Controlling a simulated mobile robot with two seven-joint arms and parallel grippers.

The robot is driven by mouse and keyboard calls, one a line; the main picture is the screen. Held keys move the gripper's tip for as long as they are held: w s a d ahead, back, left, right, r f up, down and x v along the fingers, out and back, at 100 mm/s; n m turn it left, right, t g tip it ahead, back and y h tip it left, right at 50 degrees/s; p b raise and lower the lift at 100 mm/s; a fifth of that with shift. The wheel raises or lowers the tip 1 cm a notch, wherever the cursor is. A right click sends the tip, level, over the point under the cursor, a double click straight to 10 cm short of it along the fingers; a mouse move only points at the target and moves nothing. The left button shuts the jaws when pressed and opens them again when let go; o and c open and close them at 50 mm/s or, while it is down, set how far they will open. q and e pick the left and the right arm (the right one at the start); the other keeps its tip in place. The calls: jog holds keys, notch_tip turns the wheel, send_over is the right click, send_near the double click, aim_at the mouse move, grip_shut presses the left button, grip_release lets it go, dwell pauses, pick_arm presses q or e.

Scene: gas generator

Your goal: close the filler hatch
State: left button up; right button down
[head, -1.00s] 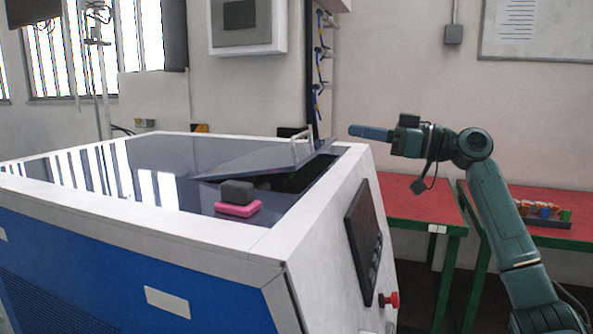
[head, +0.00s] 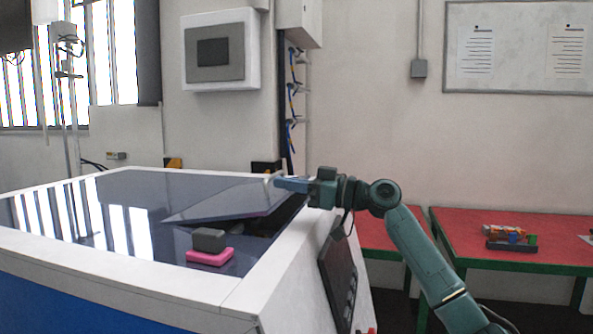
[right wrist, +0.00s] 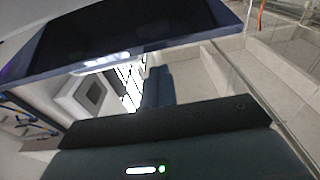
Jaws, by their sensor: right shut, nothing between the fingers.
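The filler hatch (head: 225,204) is a blue-grey panel on top of the generator, tilted partly open with a dark gap under its right side. A pale handle (head: 268,181) stands at its raised end. My right gripper (head: 279,184) is shut and empty, pointing left at the handle; I cannot tell whether it touches. In the right wrist view the fingers (right wrist: 158,86) are together, below a dark panel with a blue-grey edge (right wrist: 130,57) that looks like the hatch. My left gripper is not in view.
The generator's white frame (head: 120,281) surrounds the glossy top. A grey block (head: 209,239) rests on a pink block (head: 210,257) near the hatch. A control panel (head: 338,275) is on the right side. Red-topped tables (head: 520,230) stand behind my right arm.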

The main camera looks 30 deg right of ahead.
aim_at(293, 222)
jog(key=shift+s+f, duration=0.1)
jog(key=shift+f, duration=0.45)
jog(key=shift+d, duration=0.1)
jog(key=shift+s+f+b, duration=0.1)
jog(key=shift+f+b, duration=0.45)
jog(key=shift+b, duration=0.05)
notch_tip(293, 222, down, 2)
jog(key=shift+s+d+f+b, duration=0.1)
jog(key=shift+b, duration=1.1)
jog(key=shift+d+f+b, duration=0.1)
jog(key=shift+f+b, duration=0.2)
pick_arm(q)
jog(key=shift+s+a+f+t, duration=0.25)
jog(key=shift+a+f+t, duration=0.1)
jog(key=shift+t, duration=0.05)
pick_arm(e)
jog(key=shift+s+r, duration=0.1)
jog(key=shift+r, duration=0.05)
